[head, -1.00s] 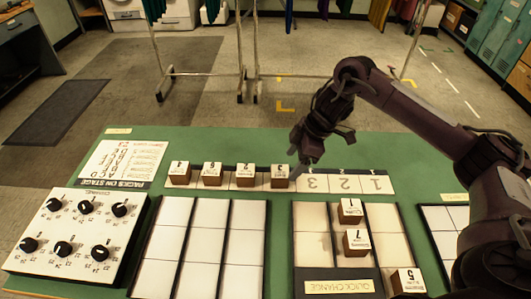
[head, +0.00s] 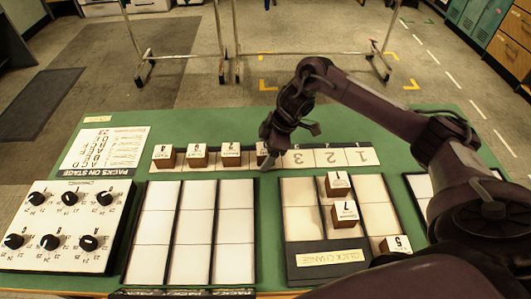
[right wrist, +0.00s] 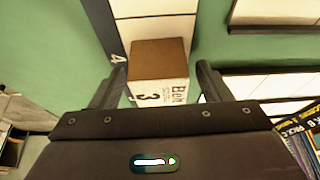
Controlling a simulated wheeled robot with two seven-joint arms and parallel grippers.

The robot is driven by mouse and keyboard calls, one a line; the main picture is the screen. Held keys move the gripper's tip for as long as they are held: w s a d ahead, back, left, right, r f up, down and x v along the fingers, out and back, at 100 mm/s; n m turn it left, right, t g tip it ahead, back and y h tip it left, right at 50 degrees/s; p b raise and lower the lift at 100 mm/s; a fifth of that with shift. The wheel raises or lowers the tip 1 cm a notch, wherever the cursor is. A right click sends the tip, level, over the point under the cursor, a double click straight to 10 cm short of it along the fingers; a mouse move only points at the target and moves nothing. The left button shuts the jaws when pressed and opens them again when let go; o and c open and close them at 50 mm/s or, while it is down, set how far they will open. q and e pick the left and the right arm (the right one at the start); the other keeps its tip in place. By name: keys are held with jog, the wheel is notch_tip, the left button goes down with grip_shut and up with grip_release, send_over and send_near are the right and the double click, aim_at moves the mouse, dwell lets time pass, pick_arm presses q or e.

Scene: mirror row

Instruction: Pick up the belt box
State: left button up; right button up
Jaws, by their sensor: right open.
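The belt box, a small brown box with a white label reading roughly "Be…" and "3", sits on the row of white numbered slots. In the head view the box (head: 261,149) is partly hidden behind my right gripper (head: 267,162). In the right wrist view the box (right wrist: 160,58) lies between the two fingers of my right gripper (right wrist: 161,72), one on each side. The gripper is open, with a gap by the right finger; contact on the left is unclear. My left gripper is not in view.
Similar boxes stand left in the row: one nearby (head: 231,153), one further (head: 197,155) and one at the end (head: 164,156). More boxes (head: 345,213) stand on the quick-change panel (head: 300,235). A knob panel (head: 64,222) is at left. Slots to the right are empty.

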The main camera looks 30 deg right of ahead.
jog(key=c, duration=1.1)
jog(key=shift+r, duration=0.1)
